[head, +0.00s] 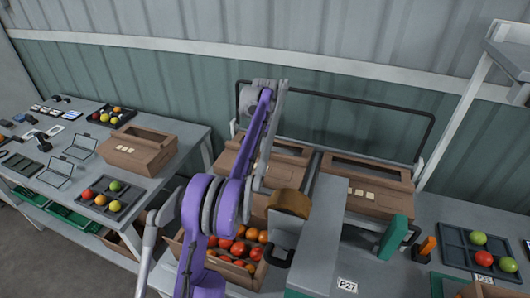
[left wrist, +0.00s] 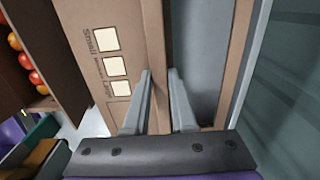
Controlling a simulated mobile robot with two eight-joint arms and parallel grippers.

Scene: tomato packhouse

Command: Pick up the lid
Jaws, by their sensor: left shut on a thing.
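The lid (left wrist: 135,30) appears to be a brown cardboard piece with three white squares marked with sizes and a long opening. It fills the upper middle of the left wrist view. My left gripper (left wrist: 161,76) is shut on its cardboard strip, between the squares and the opening, one finger on each side. In the head view the matching cardboard piece (head: 285,174) lies behind the tomato box, partly covered by my purple arm. The fingertips are hidden there.
A similar cardboard piece (head: 385,205) stands to the right, beyond a grey housing (head: 322,220). A box of tomatoes (head: 258,272) is in front. A dark rail (head: 350,100) runs behind. A side table holds another cardboard box (head: 135,155) and trays.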

